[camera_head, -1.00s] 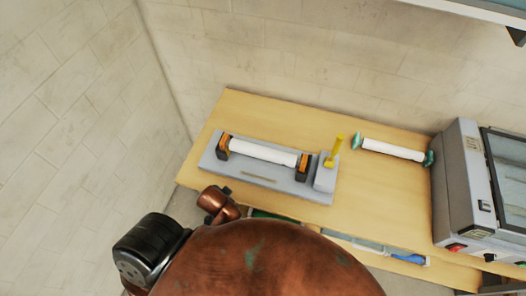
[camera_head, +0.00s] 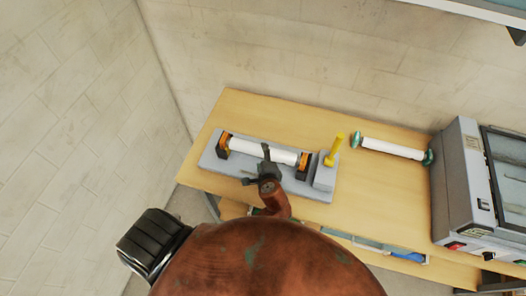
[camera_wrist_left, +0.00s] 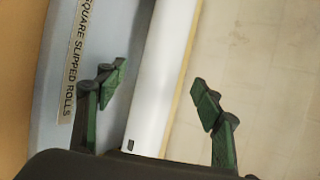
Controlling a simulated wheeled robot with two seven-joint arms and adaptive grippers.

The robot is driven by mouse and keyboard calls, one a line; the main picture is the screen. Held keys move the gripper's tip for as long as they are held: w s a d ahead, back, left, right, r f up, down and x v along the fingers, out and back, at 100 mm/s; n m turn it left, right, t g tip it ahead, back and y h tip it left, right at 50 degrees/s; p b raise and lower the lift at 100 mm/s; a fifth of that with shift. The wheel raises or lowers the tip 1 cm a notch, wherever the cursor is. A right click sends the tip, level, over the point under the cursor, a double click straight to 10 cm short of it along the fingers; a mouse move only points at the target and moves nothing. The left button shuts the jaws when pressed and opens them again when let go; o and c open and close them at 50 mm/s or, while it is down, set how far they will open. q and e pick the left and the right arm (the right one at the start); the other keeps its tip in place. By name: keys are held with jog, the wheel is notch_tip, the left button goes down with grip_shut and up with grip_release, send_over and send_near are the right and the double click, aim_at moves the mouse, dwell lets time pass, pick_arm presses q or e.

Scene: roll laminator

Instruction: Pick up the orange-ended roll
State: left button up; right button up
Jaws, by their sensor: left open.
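The orange-ended roll (camera_head: 243,147) is a white cylinder lying in a grey cradle (camera_head: 215,164) on the wooden table. Its orange ends sit at dark end supports. My left gripper (camera_head: 266,162) is over the middle of the roll, hiding a short stretch of it. In the left wrist view, the white roll (camera_wrist_left: 168,65) runs between the two open fingers (camera_wrist_left: 160,86). Clear gaps show on both sides, and I cannot tell the height above it. My right gripper is not in view.
A yellow lever (camera_head: 336,149) stands on a grey block at the cradle's right end. A green-ended white roll (camera_head: 392,147) lies further right, next to a grey laminator (camera_head: 456,185). A wall stands behind the table (camera_head: 380,193). Bare tabletop lies right of the cradle.

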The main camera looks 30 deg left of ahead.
aim_at(261, 154)
pick_arm(q)
jog(key=p+x, duration=0.1)
jog(key=x, duration=0.4)
jog(key=shift+w+a+f, duration=0.1)
jog(key=shift+w+a, duration=0.05)
jog(key=shift+a, duration=0.05)
grip_shut()
dwell(0.6)
